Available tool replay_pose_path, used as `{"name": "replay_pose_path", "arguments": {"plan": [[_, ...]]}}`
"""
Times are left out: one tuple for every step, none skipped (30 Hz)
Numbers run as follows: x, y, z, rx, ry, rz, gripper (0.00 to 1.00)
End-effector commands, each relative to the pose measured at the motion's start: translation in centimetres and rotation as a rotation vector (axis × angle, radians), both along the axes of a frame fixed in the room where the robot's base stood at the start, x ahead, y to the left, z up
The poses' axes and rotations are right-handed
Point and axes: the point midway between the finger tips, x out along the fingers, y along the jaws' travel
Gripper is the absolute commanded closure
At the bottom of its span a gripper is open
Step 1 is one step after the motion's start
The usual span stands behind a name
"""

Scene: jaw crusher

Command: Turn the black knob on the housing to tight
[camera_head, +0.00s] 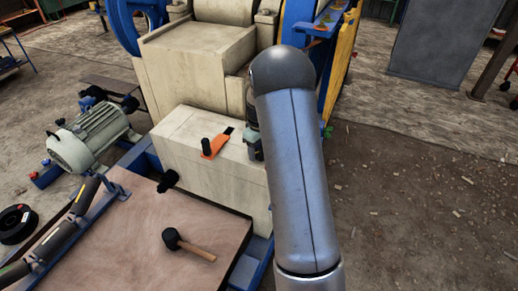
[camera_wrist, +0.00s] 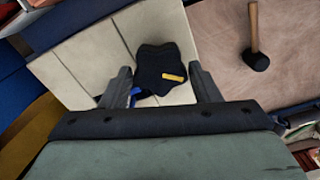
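The black knob (camera_wrist: 158,62) is lobed, with a yellow mark on its lower right part in the wrist view. It sits on the pale beige housing (camera_wrist: 102,48), which also shows in the head view (camera_head: 178,138). My gripper (camera_wrist: 160,70) is open, with one finger on each side of the knob. A narrow gap seems to show at each fingertip, and I see no clear contact. In the head view my gripper (camera_head: 254,142) is over the right end of the housing top, partly behind my arm. The knob is hidden there.
An orange-and-black tool (camera_head: 214,146) lies on the housing left of my gripper. A mallet (camera_head: 188,245) lies on the wooden board (camera_head: 125,245) in front. A black fitting (camera_head: 168,180) is near the housing's front. A motor (camera_head: 90,138) stands at left; open floor lies right.

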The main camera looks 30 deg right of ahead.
Motion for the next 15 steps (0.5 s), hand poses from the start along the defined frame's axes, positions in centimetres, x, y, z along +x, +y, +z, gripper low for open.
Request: {"name": "replay_pose_path", "arguments": {"plan": [[0.0, 0.0, 0.01, 0.0, 0.0, 0.0, 0.59], [0.0, 0.0, 0.01, 0.0, 0.0, 0.0, 0.67], [0.0, 0.0, 0.02, 0.0, 0.0, 0.0, 0.73], [0.0, 0.0, 0.02, 0.0, 0.0, 0.0, 0.73], [0.0, 0.0, 0.02, 0.0, 0.0, 0.0, 0.73], [0.0, 0.0, 0.03, 0.0, 0.0, 0.0, 0.73], [0.0, 0.0, 0.03, 0.0, 0.0, -0.001, 0.73], [0.0, 0.0, 0.03, 0.0, 0.0, -0.003, 0.73], [0.0, 0.0, 0.03, 0.0, 0.0, -0.006, 0.73], [0.01, -0.01, 0.03, 0.0, 0.0, -0.009, 0.73], [0.0, -0.01, 0.03, 0.0, 0.0, -0.014, 0.73], [0.01, -0.01, 0.03, 0.0, 0.0, -0.023, 0.73], [0.01, -0.01, 0.03, 0.0, 0.0, -0.032, 0.73], [0.02, -0.01, 0.03, 0.0, 0.0, -0.042, 0.73], [0.02, -0.02, 0.03, 0.0, 0.0, -0.058, 0.73]]}}
